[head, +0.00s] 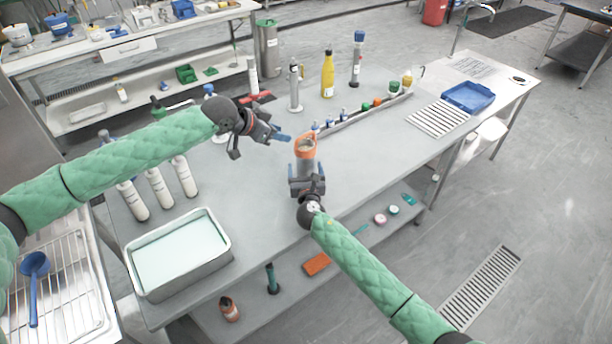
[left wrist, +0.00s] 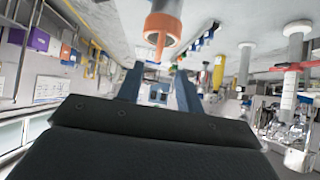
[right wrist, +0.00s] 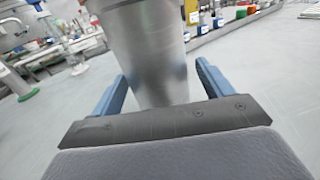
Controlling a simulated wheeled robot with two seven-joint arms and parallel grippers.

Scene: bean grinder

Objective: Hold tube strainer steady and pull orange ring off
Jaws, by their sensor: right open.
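The tube strainer (head: 304,166) is a grey metal cylinder standing upright on the grey table, with the orange ring (head: 305,144) around its top. My right gripper (head: 306,186) is open low at the strainer's near side. In the right wrist view the metal tube (right wrist: 152,55) stands between the spread blue fingers, with gaps on both sides. My left gripper (head: 279,137) is open and empty, just left of the ring. In the left wrist view the orange ring (left wrist: 162,30) lies beyond the spread fingertips, apart from them. The tube's lower part is partly hidden by my right gripper in the head view.
A rack of small bottles (head: 365,112) runs behind the strainer to the right. A yellow bottle (head: 327,77) and a grey cylinder (head: 295,90) stand farther back. A metal tray (head: 182,286) sits at the front left, near several white bottles (head: 159,187).

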